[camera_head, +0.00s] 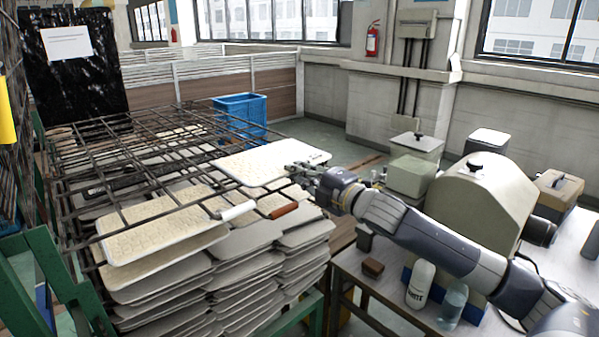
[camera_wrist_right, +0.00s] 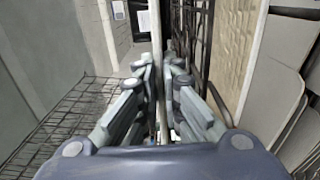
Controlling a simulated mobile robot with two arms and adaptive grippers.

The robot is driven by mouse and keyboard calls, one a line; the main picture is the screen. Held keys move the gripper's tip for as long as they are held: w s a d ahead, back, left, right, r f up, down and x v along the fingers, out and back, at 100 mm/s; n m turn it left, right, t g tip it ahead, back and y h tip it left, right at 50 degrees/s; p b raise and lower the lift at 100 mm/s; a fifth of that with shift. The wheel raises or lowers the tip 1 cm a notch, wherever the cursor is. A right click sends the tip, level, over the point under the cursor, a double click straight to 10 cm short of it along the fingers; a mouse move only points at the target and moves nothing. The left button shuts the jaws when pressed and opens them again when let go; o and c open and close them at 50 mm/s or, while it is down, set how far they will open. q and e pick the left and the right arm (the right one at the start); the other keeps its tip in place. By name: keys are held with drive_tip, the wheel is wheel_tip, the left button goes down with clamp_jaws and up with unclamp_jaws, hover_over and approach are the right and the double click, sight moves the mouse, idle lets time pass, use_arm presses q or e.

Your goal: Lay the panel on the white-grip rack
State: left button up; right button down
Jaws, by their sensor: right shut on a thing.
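My right gripper (camera_head: 306,176) is shut on the near right edge of a pale, flat panel (camera_head: 262,163). The panel is roughly level over the right side of the dark wire racks; whether it touches the wires I cannot tell. In the right wrist view the fingers (camera_wrist_right: 158,85) close on a thin edge seen end-on. The white grip (camera_head: 238,210) sticks out at the near side of its wire rack, and a red-brown grip (camera_head: 284,210) is just right of it. Another pale panel (camera_head: 150,232) lies at the near left, by the rack wires. My left gripper is out of view.
Stacks of pale panels (camera_head: 235,285) fill the space under the racks. A blue crate (camera_head: 241,108) stands behind. At right, a table holds a beige machine (camera_head: 482,200), a white bottle (camera_head: 420,284) and a clear bottle (camera_head: 453,305) below my right arm. A green frame (camera_head: 45,265) is at left.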

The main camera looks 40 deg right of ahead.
drive_tip(key=c, duration=1.7)
unclamp_jaws()
drive_tip(key=shift+f, duration=0.45)
drive_tip(key=shift+s+d+p, duration=0.15)
drive_tip(key=shift+s+p, duration=1)
drive_tip(key=shift+s, duration=0.6)
drive_tip(key=shift+s+d+p, duration=0.1)
drive_tip(key=shift+s+p, duration=1.05)
drive_tip(key=shift+s, duration=0.6)
